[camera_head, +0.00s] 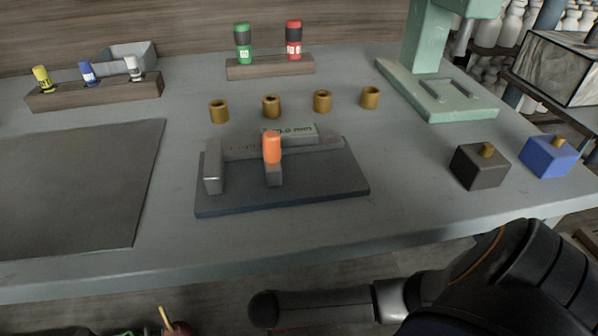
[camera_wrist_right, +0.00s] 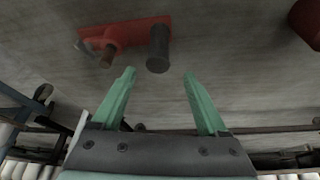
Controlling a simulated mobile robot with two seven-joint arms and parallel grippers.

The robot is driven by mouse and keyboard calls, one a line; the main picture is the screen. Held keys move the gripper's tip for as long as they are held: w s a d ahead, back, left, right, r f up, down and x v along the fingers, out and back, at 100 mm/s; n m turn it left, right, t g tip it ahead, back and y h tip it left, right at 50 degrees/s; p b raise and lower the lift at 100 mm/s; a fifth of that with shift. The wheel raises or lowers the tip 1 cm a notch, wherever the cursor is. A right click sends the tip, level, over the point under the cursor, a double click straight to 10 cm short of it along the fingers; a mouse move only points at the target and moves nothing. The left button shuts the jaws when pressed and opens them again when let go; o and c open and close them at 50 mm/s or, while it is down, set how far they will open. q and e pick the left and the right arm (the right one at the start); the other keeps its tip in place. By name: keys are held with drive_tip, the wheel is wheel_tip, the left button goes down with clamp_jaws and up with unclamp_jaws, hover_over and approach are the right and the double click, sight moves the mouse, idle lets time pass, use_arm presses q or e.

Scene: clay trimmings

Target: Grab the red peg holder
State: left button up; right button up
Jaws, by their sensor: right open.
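My right gripper (camera_wrist_right: 159,75) is open and empty in the right wrist view. Beyond its fingertips is a red piece (camera_wrist_right: 128,32) with a short brown peg and a dark cylinder, apart from the fingers. I cannot tell whether it is the red peg holder. Another red thing (camera_wrist_right: 308,22) is cut off at the upper right. In the head view, a red-and-black cylinder (camera_head: 293,40) stands upright in a wooden block (camera_head: 268,69) beside a green-and-black one (camera_head: 243,45). My right arm crosses the lower right, below the bench edge; its fingers do not show there. My left gripper is out of view.
The grey bench (camera_head: 420,200) holds a dark plate (camera_head: 340,180) with a caliper, several brass bushings (camera_head: 322,101), and a green press stand (camera_head: 425,80). A black block (camera_head: 472,168) and a blue block (camera_head: 545,160), each with a brass peg, sit at the right.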

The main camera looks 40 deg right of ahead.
drive_tip(key=b+x, duration=0.4)
drive_tip(key=x, duration=0.2)
drive_tip(key=shift+d+f, duration=0.25)
drive_tip(key=shift+c, duration=0.2)
clamp_jaws()
drive_tip(key=shift+r, duration=0.1)
idle(0.9)
